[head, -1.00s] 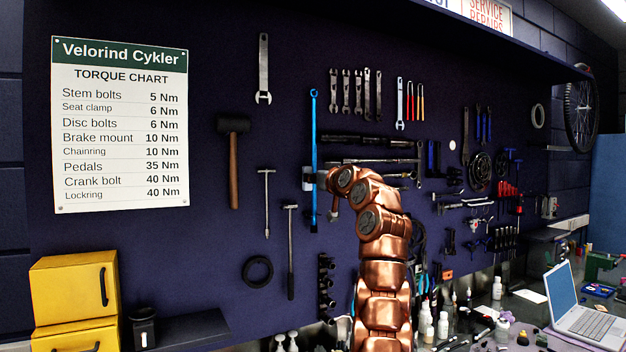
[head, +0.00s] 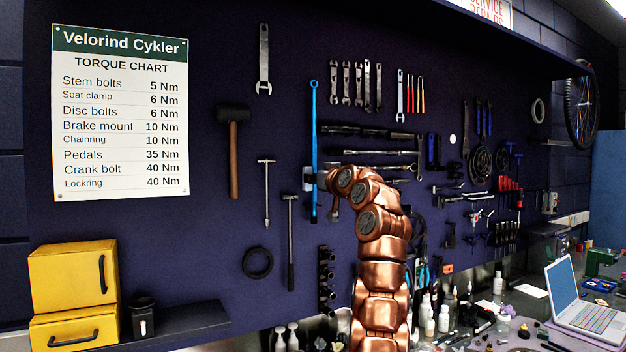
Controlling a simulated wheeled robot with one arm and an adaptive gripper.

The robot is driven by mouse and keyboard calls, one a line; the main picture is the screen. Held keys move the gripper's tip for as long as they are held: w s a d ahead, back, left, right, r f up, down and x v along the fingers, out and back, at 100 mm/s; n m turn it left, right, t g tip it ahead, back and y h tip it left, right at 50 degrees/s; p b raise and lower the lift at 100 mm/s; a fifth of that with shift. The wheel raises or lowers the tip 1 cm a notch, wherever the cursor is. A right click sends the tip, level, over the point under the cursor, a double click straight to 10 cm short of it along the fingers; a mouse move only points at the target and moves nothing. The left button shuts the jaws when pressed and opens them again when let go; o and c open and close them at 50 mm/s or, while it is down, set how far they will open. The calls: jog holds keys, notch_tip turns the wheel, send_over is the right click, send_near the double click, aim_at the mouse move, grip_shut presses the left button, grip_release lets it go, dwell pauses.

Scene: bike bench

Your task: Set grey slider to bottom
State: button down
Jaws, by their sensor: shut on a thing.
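A blue vertical rail (head: 314,120) is on the dark wall panel, left of my arm. The grey slider (head: 307,180) sits on this rail, below its middle, with a stretch of blue rail showing below it. My gripper (head: 318,180) is at the slider, reaching it from the right, and is shut on it. My copper-coloured arm hides most of the gripper, and the fingers are too small to make out clearly.
A mallet (head: 233,150) and a T-handle tool (head: 290,240) hang left of the rail. Several wrenches and other tools hang to the right. Yellow boxes (head: 73,275) stand at the lower left. A laptop (head: 583,305) and bottles stand on the bench at the right.

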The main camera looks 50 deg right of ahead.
aim_at(309, 190)
jog(key=shift+f+b, duration=1.3)
jog(key=shift+f, duration=0.55)
jog(key=c, duration=1.4)
grip_release()
jog(key=shift+w+f, duration=0.1)
jog(key=shift+o, duration=1.4)
jog(key=shift+r, duration=0.2)
